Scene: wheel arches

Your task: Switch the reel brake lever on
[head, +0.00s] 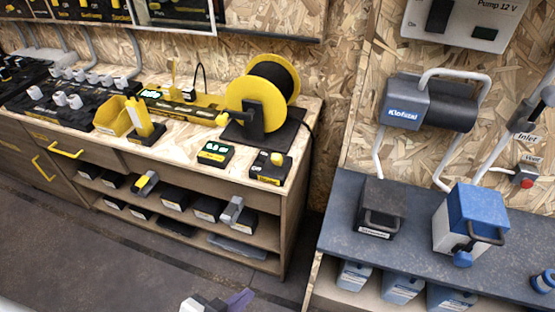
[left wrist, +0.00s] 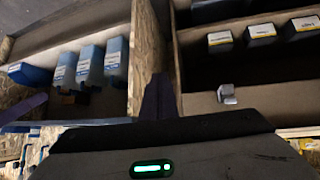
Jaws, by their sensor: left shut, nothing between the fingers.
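The yellow cable reel (head: 262,95) with black cable stands on a dark base plate at the right end of the wooden bench. A small black box (head: 270,167) with a pale knob or lever on top sits in front of it; I cannot tell whether this is the brake lever or how it is set. A black box with a green display (head: 214,153) sits to its left. My left gripper (head: 240,298) shows as a purple tip at the bottom edge, well below and apart from the bench top.
The wooden bench's shelves (head: 185,200) hold several boxes. A blue-grey bench (head: 405,240) stands at right, carrying a dark box (head: 379,205) and a blue-and-white box (head: 470,215). Blue containers (left wrist: 88,66) show in the left wrist view. The floor in front is free.

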